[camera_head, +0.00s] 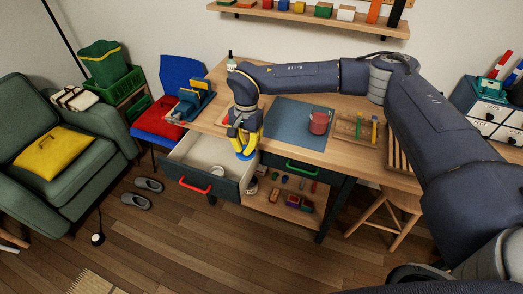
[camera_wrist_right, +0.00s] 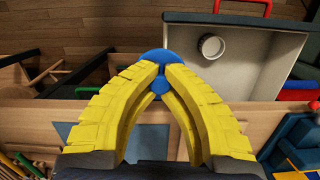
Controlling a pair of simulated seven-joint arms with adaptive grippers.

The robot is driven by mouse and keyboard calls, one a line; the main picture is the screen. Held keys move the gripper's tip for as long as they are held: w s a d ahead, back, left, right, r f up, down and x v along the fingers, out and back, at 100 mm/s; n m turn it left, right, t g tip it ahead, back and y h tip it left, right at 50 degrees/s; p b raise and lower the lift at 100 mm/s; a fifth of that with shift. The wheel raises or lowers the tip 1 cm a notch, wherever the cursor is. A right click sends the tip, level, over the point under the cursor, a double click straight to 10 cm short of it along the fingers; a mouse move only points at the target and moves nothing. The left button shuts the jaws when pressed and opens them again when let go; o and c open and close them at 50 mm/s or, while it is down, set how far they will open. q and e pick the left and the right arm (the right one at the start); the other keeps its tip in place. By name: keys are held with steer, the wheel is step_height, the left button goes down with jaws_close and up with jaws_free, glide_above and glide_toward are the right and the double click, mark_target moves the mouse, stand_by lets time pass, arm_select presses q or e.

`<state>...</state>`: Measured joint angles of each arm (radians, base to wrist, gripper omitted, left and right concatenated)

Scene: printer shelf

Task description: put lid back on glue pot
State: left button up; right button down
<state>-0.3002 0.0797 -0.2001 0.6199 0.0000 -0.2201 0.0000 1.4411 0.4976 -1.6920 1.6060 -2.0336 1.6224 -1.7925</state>
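My right gripper (camera_head: 242,137) is above the front edge of the table, beside the open drawer. In the right wrist view its yellow fingers (camera_wrist_right: 162,85) are closed on the knob of a round blue lid (camera_wrist_right: 165,56). The lid also shows below the fingertips in the head view (camera_head: 245,155). A white round pot (camera_wrist_right: 210,46) sits in the drawer, apart from the lid; it also shows in the head view (camera_head: 217,172). A red pot (camera_head: 319,122) stands on the blue-grey mat. I cannot tell for certain which is the glue pot. My left gripper is not in view.
The pulled-out drawer (camera_head: 201,187) has a red handle and is mostly empty. A closed drawer with a green handle (camera_head: 302,168) is to its right. The mat (camera_head: 285,122) has free room. A blue device (camera_head: 195,98) and a small bottle (camera_head: 231,61) are at the left.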

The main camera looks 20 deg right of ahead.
steer(key=shift+w+a+f+m+t+y, duration=0.2)
steer(key=shift+w+a+f+m, duration=1.5)
steer(key=shift+f, duration=1.25)
steer(key=shift+w+a+f+m+t+y, duration=0.1)
steer(key=shift+w+a+f+m+t, duration=0.15)
steer(key=shift+w+a+f+m, duration=1.65)
steer(key=shift+w+a+f+m+t+y, duration=0.2)
steer(key=shift+w+a+f+m, duration=0.6)
steer(key=shift+a+f+m, duration=2.25)
steer(key=shift+d+f+n, duration=0.95)
steer(key=shift+d+f, duration=0.1)
steer(key=shift+f, duration=0.2)
steer(key=c, duration=0.9)
jaws_free()
steer(key=shift+c, duration=0.2)
steer(key=shift+r, duration=0.15)
step_height(320, 180, up, 7)
